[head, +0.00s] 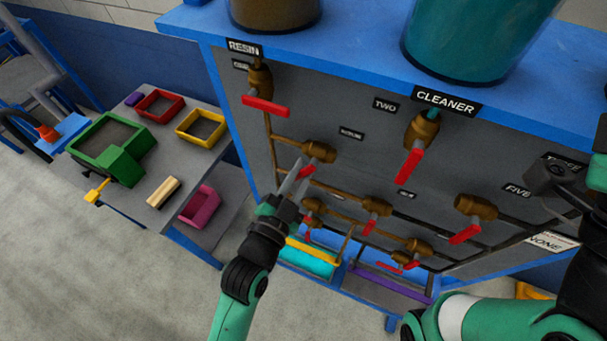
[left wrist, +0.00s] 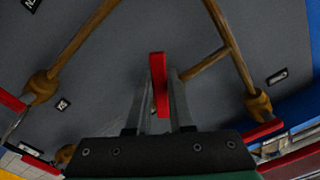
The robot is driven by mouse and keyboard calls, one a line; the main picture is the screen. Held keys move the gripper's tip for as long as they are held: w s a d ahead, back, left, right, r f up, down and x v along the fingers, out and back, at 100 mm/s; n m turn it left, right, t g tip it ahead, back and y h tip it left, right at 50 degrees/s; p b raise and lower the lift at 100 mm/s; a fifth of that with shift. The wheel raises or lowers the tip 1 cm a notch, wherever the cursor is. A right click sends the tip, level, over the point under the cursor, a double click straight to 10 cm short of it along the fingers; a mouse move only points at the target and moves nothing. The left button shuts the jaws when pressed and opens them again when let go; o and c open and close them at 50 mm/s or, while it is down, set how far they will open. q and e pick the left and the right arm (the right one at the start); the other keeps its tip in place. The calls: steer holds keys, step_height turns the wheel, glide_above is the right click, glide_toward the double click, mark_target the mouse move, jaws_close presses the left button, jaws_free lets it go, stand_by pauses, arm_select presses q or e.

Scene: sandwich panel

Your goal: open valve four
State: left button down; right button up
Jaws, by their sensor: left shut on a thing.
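A grey panel (head: 345,105) carries several brass valves with red handles. My left gripper (head: 294,180) is at a middle-left brass valve (head: 318,151), with its fingers on either side of the red handle. In the left wrist view the red handle (left wrist: 158,88) stands between the two fingers, and the gripper (left wrist: 160,110) is shut on it. I cannot read a label FOUR; a small label (head: 337,197) below this valve is too blurred. Part of my right arm is at the right edge, with a dark part near the FIVE label (head: 517,190); its fingers cannot be made out.
Other valves stand close by, at RESIN (head: 260,78), CLEANER (head: 422,128) and FIVE (head: 475,207). Brown pipes (head: 285,142) run between them. A side table (head: 150,195) at left holds coloured trays. Two tanks (head: 478,40) stand on the blue top. Floor at lower left is clear.

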stand_by(0.3)
arm_select(q)
steer(key=c, duration=0.8)
jaws_free()
steer(key=v, duration=1.1)
steer(key=shift+s, duration=0.3)
